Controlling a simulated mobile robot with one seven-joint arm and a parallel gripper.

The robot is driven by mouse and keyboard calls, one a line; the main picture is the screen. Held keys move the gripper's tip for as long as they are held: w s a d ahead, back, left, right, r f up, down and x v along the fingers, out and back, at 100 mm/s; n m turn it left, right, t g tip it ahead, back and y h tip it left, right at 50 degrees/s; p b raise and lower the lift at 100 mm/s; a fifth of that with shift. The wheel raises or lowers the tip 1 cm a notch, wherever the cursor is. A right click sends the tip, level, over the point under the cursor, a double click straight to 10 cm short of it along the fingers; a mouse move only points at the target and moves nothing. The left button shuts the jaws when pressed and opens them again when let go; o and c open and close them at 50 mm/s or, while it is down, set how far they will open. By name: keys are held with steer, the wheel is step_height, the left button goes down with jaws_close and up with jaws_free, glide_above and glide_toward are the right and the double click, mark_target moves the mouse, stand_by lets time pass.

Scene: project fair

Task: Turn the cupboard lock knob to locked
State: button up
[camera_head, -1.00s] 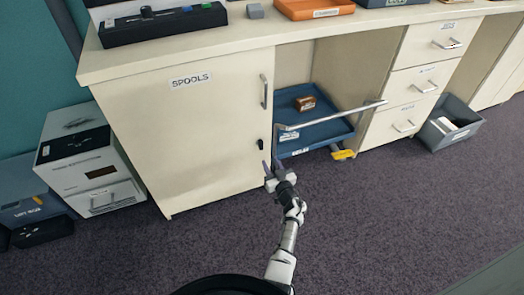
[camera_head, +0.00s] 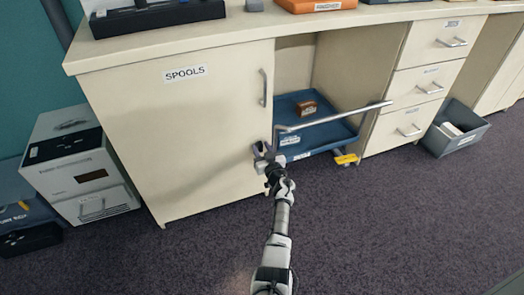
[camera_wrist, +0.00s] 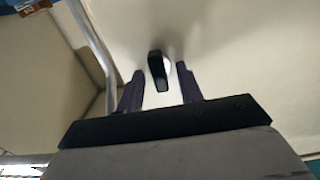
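The cupboard (camera_head: 190,130) has a cream door labelled SPOOLS, which is shut, with a vertical bar handle near its right edge. Its black lock knob (camera_wrist: 158,71) shows in the wrist view, sticking out from the pale door and tilted slightly from upright. My gripper (camera_wrist: 160,82) is open, with one dark finger on each side of the knob and a gap to both. In the head view my gripper (camera_head: 264,151) is at the door's lower right edge and hides the knob.
A blue tray (camera_head: 335,135) with a brown block sits in the open bay right of the door, a metal bar in front of it. A yellow object (camera_head: 345,159) lies below. A white box unit (camera_head: 80,175) stands left. A grey bin (camera_head: 455,128) stands right.

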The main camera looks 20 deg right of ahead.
jaws_close()
steer(key=shift+n, duration=0.3)
steer(key=n, duration=0.4)
steer(key=shift+a, duration=0.1)
steer(key=n, duration=0.4)
steer(key=shift+f+n, duration=0.15)
steer(key=shift+n, duration=0.25)
steer(key=n+b, duration=0.1)
steer(key=n, duration=0.3)
steer(key=shift+a+f+n, duration=0.1)
steer(key=shift+n, duration=0.2)
steer(key=shift+n+b, duration=0.6)
steer(key=shift+n, duration=1.3)
